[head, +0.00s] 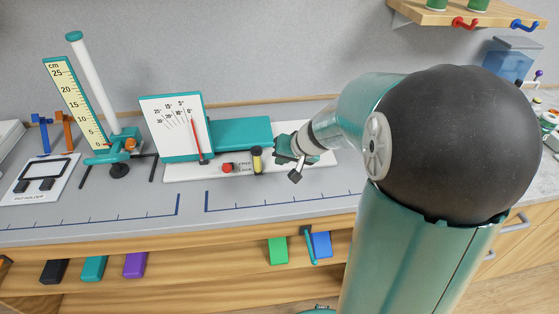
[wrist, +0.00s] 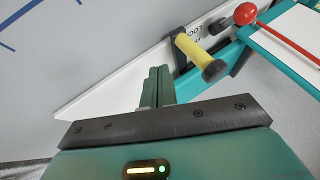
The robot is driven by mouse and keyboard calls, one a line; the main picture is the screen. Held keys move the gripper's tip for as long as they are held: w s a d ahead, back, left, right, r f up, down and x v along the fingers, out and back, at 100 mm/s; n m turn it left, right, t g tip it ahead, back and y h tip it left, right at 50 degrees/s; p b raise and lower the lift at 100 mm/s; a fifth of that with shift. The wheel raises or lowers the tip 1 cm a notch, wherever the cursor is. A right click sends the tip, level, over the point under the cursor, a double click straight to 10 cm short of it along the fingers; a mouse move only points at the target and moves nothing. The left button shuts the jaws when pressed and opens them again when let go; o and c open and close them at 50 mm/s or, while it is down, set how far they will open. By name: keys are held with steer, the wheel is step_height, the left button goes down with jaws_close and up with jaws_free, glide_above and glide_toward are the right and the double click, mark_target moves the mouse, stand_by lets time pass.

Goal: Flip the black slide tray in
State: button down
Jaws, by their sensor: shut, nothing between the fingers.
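A black flat block (head: 54,271) projects from the wooden shelf below the bench, at the lower left of the head view. It looks like the black slide tray, but I cannot be sure. A teal block (head: 94,268) and a purple block (head: 135,265) project beside it. My gripper (head: 296,175) is far to the right of it, above the bench. In the wrist view my gripper (wrist: 157,86) has its fingers together and empty, near a yellow handle (wrist: 201,55). The black block is not in the wrist view.
The yellow handle (head: 257,160) and a red knob (head: 227,168) sit on a white base with a dial board (head: 172,128). A white holder plate (head: 40,182) and a ruler stand (head: 75,105) are left. Green (head: 278,250) and blue (head: 321,244) blocks project from the shelf.

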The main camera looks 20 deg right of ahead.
steer(key=v, duration=1)
steer(key=shift+d, duration=0.15)
